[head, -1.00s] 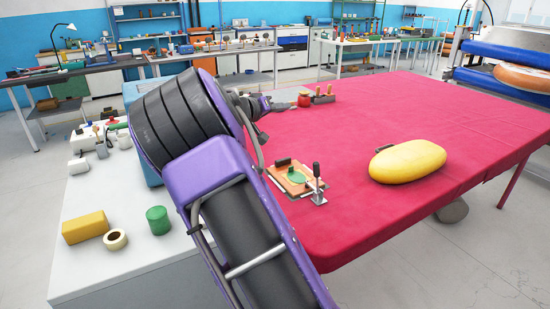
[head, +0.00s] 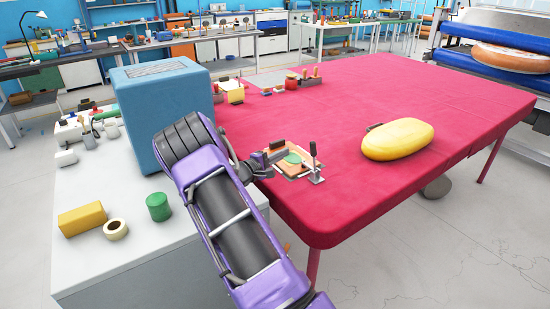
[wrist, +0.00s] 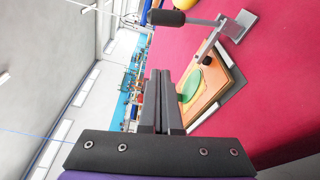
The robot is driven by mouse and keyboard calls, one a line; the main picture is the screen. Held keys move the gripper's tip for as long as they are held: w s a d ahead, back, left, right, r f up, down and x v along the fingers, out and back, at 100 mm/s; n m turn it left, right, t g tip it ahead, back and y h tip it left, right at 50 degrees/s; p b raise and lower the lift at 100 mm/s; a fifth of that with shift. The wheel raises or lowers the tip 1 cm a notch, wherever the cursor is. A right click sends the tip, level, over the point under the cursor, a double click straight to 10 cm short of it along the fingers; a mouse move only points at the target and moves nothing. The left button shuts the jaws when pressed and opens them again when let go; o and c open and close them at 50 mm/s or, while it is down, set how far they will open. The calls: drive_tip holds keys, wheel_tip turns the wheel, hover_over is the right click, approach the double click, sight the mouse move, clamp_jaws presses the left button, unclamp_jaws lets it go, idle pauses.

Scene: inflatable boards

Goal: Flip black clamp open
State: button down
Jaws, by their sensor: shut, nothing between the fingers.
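The clamp (head: 313,172) stands at the right corner of a small board stack on the red table. Its black handle (head: 313,148) points up, and its metal base is silver. In the wrist view the black grip (wrist: 166,17) joins a silver bar (wrist: 207,45) leading to a flat metal foot (wrist: 238,25). The stack has an orange-brown board (head: 285,166) with a green patch (head: 293,158), which also shows in the wrist view (wrist: 190,86). My gripper (wrist: 158,74) is shut and empty, at the stack's left side, apart from the clamp handle. Exact contact with the board is unclear.
The red table (head: 390,100) is mostly clear. A yellow oval object (head: 398,139) lies right of the clamp. A blue box (head: 168,100) stands on the white bench (head: 90,240) left of my arm. Small tools (head: 308,80) lie at the table's far left edge.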

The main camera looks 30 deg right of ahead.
drive_tip(key=x, duration=0.4)
drive_tip(key=s+d, duration=0.2)
drive_tip(key=s, duration=0.1)
drive_tip(key=shift+s+d+r, duration=0.15)
drive_tip(key=shift+r, duration=0.25)
drive_tip(key=shift+s, duration=0.1)
drive_tip(key=shift+s+r+m, duration=0.1)
drive_tip(key=shift+m, duration=0.2)
